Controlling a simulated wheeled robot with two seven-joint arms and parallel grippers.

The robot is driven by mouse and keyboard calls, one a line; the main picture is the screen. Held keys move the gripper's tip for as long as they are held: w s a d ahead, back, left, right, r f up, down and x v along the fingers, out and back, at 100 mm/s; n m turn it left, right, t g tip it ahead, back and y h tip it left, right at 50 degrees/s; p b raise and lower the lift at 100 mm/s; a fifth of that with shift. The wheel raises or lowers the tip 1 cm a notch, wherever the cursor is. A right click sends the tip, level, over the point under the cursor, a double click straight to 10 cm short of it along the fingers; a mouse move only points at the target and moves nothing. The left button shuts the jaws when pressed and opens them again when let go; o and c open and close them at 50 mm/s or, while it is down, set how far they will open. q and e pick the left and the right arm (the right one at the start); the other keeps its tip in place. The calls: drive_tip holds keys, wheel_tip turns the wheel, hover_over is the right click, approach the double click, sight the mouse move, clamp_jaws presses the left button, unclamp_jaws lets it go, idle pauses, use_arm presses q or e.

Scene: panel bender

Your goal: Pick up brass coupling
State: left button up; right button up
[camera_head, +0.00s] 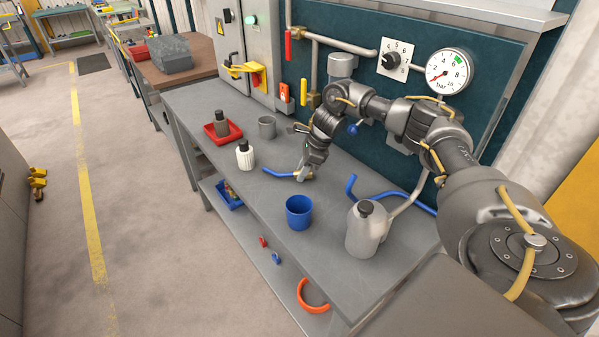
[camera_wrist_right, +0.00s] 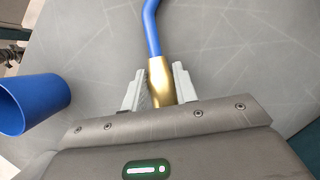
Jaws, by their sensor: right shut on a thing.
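The brass coupling (camera_wrist_right: 160,78) is a gold-coloured sleeve on the end of a blue hose (camera_wrist_right: 152,28) in the right wrist view. My right gripper (camera_wrist_right: 158,82) is shut on it, with one grey finger on each side. In the head view my right gripper (camera_head: 303,174) points down close to the grey bench top, and the blue hose (camera_head: 280,175) runs out to its left. The coupling is mostly hidden there. My left gripper is not in view.
A blue cup (camera_head: 299,214) stands in front of the gripper, and a grey jug (camera_head: 366,230) stands to the right. Another blue hose (camera_head: 395,199) lies behind the jug. A white ribbed bottle (camera_head: 245,155), a red tray (camera_head: 222,132) and a grey cup (camera_head: 267,127) stand to the left.

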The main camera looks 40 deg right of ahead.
drive_tip(key=shift+r+b, duration=0.35)
drive_tip(key=shift+r, duration=0.1)
drive_tip(key=shift+w+r+b, duration=0.1)
drive_tip(key=shift+r+b, duration=0.35)
drive_tip(key=shift+r, duration=0.25)
drive_tip(key=s+a+r, duration=0.9)
drive_tip(key=a+r, duration=0.1)
drive_tip(key=shift+s+a+r+b, duration=0.15)
drive_tip(key=shift+s+r+b, duration=0.15)
drive_tip(key=shift+s+b, duration=0.1)
